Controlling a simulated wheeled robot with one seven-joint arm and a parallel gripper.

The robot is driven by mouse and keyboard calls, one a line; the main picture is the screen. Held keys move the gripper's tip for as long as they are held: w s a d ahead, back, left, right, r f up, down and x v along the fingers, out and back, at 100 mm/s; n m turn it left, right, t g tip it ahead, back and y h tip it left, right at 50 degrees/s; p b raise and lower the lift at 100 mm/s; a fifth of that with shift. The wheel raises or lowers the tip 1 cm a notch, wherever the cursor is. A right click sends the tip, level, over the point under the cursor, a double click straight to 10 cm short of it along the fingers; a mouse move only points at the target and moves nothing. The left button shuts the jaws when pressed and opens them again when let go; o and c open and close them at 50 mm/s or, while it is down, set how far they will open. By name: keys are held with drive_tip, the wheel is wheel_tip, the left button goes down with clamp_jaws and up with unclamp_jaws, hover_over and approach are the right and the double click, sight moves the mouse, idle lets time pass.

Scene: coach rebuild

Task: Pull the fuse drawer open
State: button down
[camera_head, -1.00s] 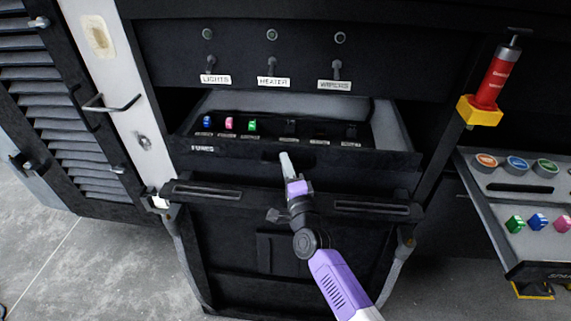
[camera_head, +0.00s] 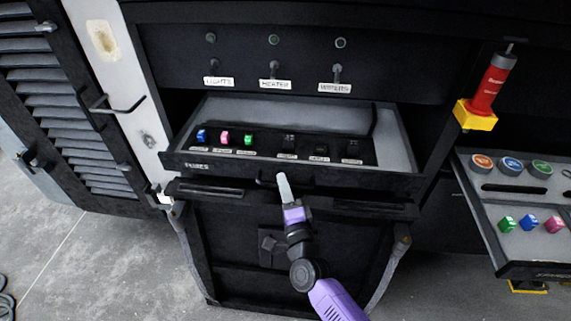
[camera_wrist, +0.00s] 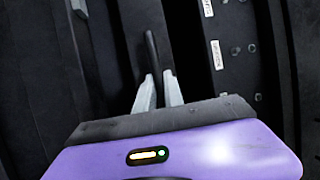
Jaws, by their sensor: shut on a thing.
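The fuse drawer (camera_head: 225,172) is a black drawer labelled FUSES, and it stands open under the switch panel. Inside are a blue fuse (camera_head: 201,136), a pink fuse (camera_head: 225,137) and a green fuse (camera_head: 248,140) on the left, with dark slots to the right. My gripper (camera_head: 284,185) is at the middle of the drawer front. In the wrist view its two grey fingers (camera_wrist: 160,92) are shut on the dark bar handle (camera_wrist: 151,50). In the head view the fingers hide part of the handle.
Above the drawer is a panel with LIGHTS, HEATER and a third switch (camera_head: 337,72). A red canister (camera_head: 493,82) sits in a yellow holder at right. A grey tray (camera_head: 488,208) with coloured caps and spare fuses stands at right. A louvred door (camera_head: 75,110) is at left.

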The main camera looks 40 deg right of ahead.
drive_tip(key=s+a+p, duration=0.2)
drive_tip(key=s+a, duration=0.7)
drive_tip(key=a, duration=0.3)
drive_tip(key=shift+s, duration=0.3)
drive_tip(key=shift+a, duration=0.1)
drive_tip(key=c, duration=1.5)
unclamp_jaws()
drive_tip(key=shift+o, duration=0.2)
drive_tip(key=b+v, duration=0.2)
drive_tip(key=v, duration=0.5)
drive_tip(key=shift+s+a, duration=0.25)
drive_tip(key=shift+s, duration=0.05)
drive_tip(key=shift+f, duration=0.2)
